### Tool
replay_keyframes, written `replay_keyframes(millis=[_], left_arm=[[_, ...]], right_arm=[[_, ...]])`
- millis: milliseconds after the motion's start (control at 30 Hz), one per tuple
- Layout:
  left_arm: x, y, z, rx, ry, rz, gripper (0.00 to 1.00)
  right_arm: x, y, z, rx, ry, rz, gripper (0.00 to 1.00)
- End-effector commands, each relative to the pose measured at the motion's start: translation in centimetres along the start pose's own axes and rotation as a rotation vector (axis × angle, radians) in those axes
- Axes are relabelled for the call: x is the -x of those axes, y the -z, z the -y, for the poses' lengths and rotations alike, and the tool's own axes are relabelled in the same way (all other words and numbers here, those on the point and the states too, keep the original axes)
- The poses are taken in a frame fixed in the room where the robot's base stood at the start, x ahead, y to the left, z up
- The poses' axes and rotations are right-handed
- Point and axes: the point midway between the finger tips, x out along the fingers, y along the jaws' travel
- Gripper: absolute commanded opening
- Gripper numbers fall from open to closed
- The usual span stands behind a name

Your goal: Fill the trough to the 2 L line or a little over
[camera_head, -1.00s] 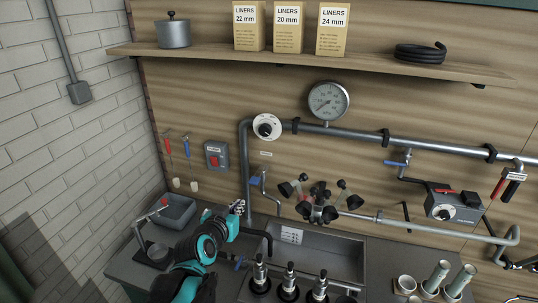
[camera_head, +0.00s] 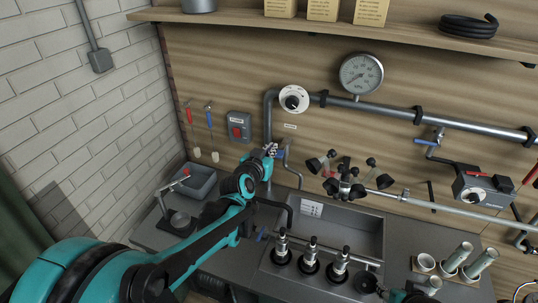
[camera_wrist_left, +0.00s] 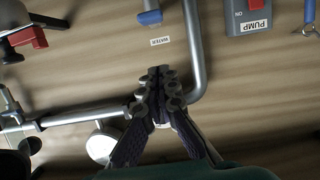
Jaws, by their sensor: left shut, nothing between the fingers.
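The trough (camera_head: 352,253) is a grey rectangular basin sunk in the counter, with a small marked white plate (camera_head: 312,208) on its inner back wall. I cannot make out a water level in it. The water tap has a blue lever (camera_head: 281,154) on the pipe above the trough's left end. My left gripper (camera_head: 270,150) is shut and empty, just left of that lever in the head view. In the left wrist view the closed fingers (camera_wrist_left: 160,78) point toward the wall, with the blue lever (camera_wrist_left: 150,16) and WATER label (camera_wrist_left: 160,41) beyond them, apart.
A pump switch box (camera_head: 238,127) is on the wall to the left. A cluster of black-cupped teat cups (camera_head: 345,182) hangs over the trough's back. Several black-based fittings (camera_head: 311,262) stand along its front. A grey bin (camera_head: 200,180) stands at the left.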

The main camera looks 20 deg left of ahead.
Motion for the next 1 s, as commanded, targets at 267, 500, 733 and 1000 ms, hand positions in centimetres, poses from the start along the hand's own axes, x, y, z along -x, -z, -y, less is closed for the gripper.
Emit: replay_keyframes(millis=[267, 500, 733, 1000], left_arm=[[-5.9, -0.4, 0.0, 0.000, -0.001, 0.001, 0.00], [-6.3, -3.4, 0.0, 0.000, 0.000, 0.000, 0.00], [-6.4, -3.9, 0.0, 0.000, 0.000, 0.001, 0.00], [-6.4, -4.1, 0.0, 0.000, 0.000, 0.001, 0.00]], right_arm=[[-0.7, -0.5, 0.0, 0.000, 0.000, 0.000, 0.40], [-1.3, -0.9, 0.0, 0.000, 0.000, 0.000, 0.40], [-1.3, -0.9, 0.0, 0.000, 0.000, 0.000, 0.40], [-1.5, -1.1, 0.0, 0.000, 0.000, 0.000, 0.40]])
